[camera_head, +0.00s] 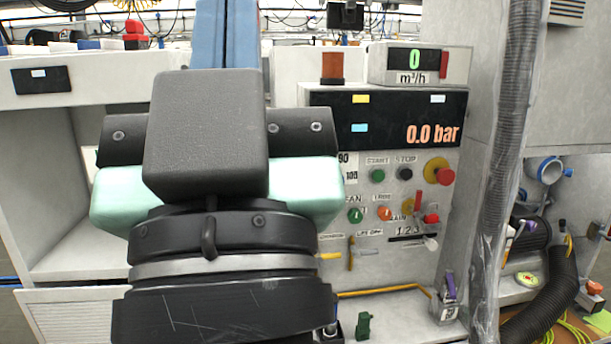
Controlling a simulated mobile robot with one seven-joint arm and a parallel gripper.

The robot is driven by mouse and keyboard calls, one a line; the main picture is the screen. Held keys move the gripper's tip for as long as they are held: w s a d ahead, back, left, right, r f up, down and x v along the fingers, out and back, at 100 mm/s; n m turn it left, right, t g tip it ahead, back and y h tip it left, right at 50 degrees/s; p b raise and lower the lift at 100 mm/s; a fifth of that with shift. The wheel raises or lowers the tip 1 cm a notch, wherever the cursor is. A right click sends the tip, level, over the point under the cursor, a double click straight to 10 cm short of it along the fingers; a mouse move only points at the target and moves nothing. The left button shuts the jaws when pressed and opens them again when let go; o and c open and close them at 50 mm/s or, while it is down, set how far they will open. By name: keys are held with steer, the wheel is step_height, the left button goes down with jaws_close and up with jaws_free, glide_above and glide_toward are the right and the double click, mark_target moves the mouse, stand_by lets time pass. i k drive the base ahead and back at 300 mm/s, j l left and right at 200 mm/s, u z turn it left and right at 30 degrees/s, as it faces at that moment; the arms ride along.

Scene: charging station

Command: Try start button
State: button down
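The start button (377,175) is a small round green button under a START label on the grey control panel (395,255). The black stop button (405,173) is just to its right, under a STOP label. My gripper (207,140) fills the left centre as a large dark block with pale green parts on both sides, seen from behind. It appears left of the start button and does not cover it. Its fingertips are hidden, so I cannot tell their opening or whether they touch anything.
A red knob on a yellow base (439,171) is right of the stop button. Above the buttons, a black display (385,118) reads 0.0 bar and a smaller display (415,60) reads 0 m³/h. A grey ribbed hose (508,150) hangs at the right. Lower are coloured knobs and levers.

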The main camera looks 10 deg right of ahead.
mark_target(378, 174)
steer(key=i+l+u, duration=0.1)
steer(key=i+l, duration=0.15)
steer(key=i+l+u, duration=0.1)
steer(key=i+l, duration=0.15)
steer(key=l, duration=0.15)
steer(key=i+l, duration=0.2)
steer(key=i+l+u, duration=0.15)
steer(key=l, duration=0.3)
steer(key=i+l+u, duration=0.1)
steer(key=i+l, duration=0.15)
steer(key=l, duration=0.15)
steer(key=i+l+u, duration=0.1)
steer(key=l, duration=0.25)
steer(key=i, duration=0.1)
